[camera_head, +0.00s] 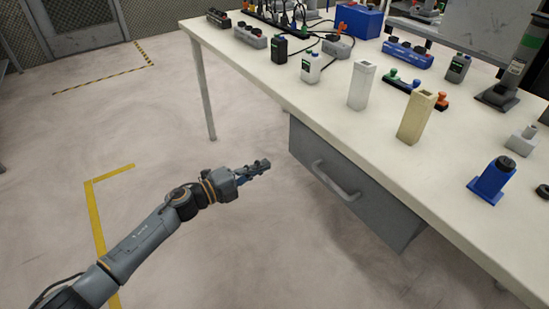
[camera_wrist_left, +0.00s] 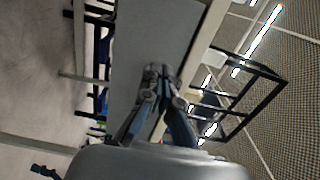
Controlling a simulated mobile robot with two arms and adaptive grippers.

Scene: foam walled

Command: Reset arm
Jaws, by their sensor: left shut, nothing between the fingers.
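My left arm reaches in from the lower left of the head view, over open floor. My left gripper (camera_head: 262,166) is at its end, left of the grey drawer unit under the workbench and apart from it. The left wrist view also shows the left gripper (camera_wrist_left: 158,72), its fingertips together with nothing between them. My right gripper is in neither view.
A white workbench (camera_head: 375,138) fills the right side, its front edge beyond my gripper. A grey drawer (camera_head: 350,185) with a handle hangs below it. Bottles, blocks and devices, including a white block (camera_head: 361,86) and a beige block (camera_head: 416,118), stand on top. Floor (camera_head: 210,260) is clear.

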